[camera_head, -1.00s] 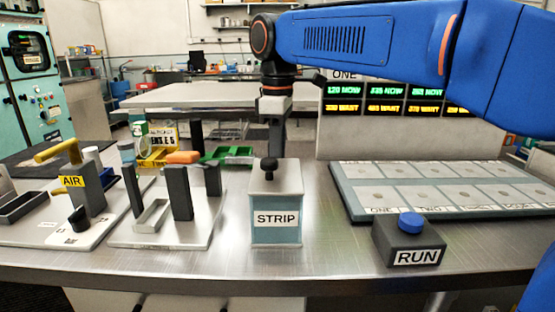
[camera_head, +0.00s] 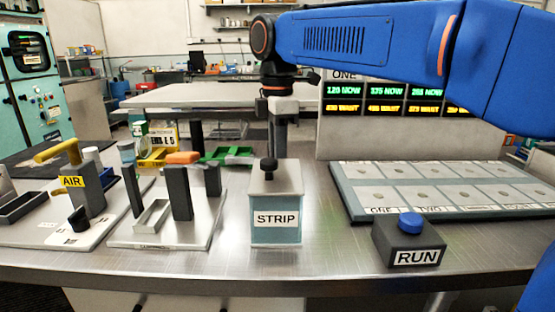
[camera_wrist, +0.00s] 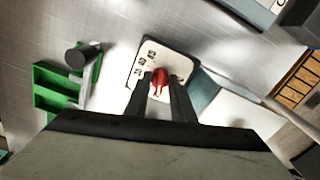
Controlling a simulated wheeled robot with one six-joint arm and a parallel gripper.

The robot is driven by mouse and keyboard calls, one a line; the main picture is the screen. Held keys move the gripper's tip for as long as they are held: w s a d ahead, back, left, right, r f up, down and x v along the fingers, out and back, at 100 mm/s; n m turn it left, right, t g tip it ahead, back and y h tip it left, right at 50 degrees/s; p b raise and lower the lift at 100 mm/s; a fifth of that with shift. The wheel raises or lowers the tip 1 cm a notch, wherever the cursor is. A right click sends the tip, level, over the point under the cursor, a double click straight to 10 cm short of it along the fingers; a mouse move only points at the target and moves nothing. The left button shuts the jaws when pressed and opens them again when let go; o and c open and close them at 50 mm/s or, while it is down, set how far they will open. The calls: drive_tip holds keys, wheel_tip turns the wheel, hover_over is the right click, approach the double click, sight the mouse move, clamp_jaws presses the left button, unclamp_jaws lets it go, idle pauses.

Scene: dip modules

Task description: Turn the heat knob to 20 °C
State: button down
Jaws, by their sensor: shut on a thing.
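The heat knob is a small red knob (camera_wrist: 160,78) on a white plate (camera_wrist: 178,56) with small dark markings, seen in the wrist view. My gripper (camera_wrist: 161,88) reaches down over the plate, its two dark fingers on either side of the knob and shut on it. The markings are too small and blurred to read, so I cannot tell the knob's setting. In the head view my gripper (camera_head: 280,140) hangs behind the STRIP box, which hides the knob, the plate and my fingertips.
The STRIP box (camera_head: 276,232) with a black knob stands in front of my gripper. The RUN button box (camera_head: 407,244) and a panel of plates (camera_head: 350,200) are to the right. Left are the AIR stand (camera_head: 88,192) and a green tray (camera_head: 228,155).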

drive_tip(key=c, duration=1.5)
unclamp_jaws()
wheel_tip(320, 180, up, 17)
drive_tip(key=shift+r, duration=0.2)
